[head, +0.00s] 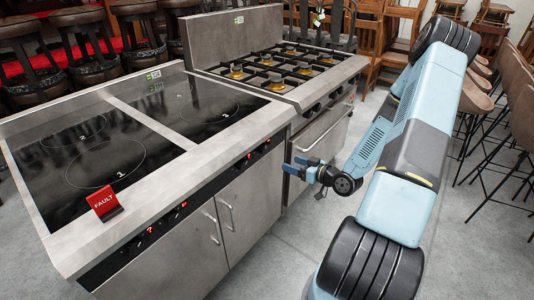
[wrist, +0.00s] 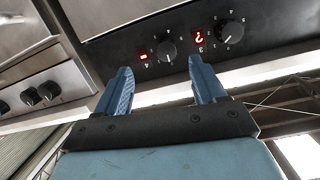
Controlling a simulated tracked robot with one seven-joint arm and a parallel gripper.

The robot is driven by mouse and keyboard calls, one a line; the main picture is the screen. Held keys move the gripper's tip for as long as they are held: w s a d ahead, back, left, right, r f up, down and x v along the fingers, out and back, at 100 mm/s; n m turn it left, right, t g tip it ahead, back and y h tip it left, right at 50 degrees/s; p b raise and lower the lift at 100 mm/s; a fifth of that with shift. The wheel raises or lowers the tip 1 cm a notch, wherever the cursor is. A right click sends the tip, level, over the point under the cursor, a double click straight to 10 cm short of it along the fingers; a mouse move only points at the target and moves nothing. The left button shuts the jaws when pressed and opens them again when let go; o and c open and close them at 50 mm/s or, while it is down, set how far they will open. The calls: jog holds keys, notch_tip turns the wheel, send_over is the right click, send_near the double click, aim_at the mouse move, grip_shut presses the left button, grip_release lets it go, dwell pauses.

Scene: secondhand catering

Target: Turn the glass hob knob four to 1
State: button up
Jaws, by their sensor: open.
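The glass hob (head: 160,125) has a black top in a steel frame at the left of the head view. Small dark knobs and red displays sit along its front panel. The wrist view shows two black knobs, one at the left (wrist: 165,51) and one at the right (wrist: 229,33), each beside a lit red display.
A steel gas range (head: 292,75) stands right beside the hob; its oven handle (head: 322,128) juts out near my gripper. A red FAULT sign (head: 104,204) stands on the hob's front rim. Bar stools (head: 505,100) line the right. Floor in front of the hob is clear.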

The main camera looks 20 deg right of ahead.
aim_at(265, 151)
jog(key=w+a, duration=0.2)
jog(key=w, duration=0.1)
jog(key=w+a+t, duration=0.1)
jog(key=w+a, duration=0.2)
jog(key=w, duration=0.1)
jog(key=w+a+m+t+y, duration=0.1)
jog(key=w+a, duration=0.1)
jog(key=w, duration=0.1)
jog(key=shift+w+a+f, duration=0.1)
jog(key=shift+w+a, duration=0.05)
jog(key=shift+a, duration=0.2)
jog(key=shift+c, duration=0.4)
jog(key=c, duration=0.9)
jog(key=shift+a, duration=0.2)
jog(key=shift+c, duration=0.4)
jog(key=shift+d, duration=0.15)
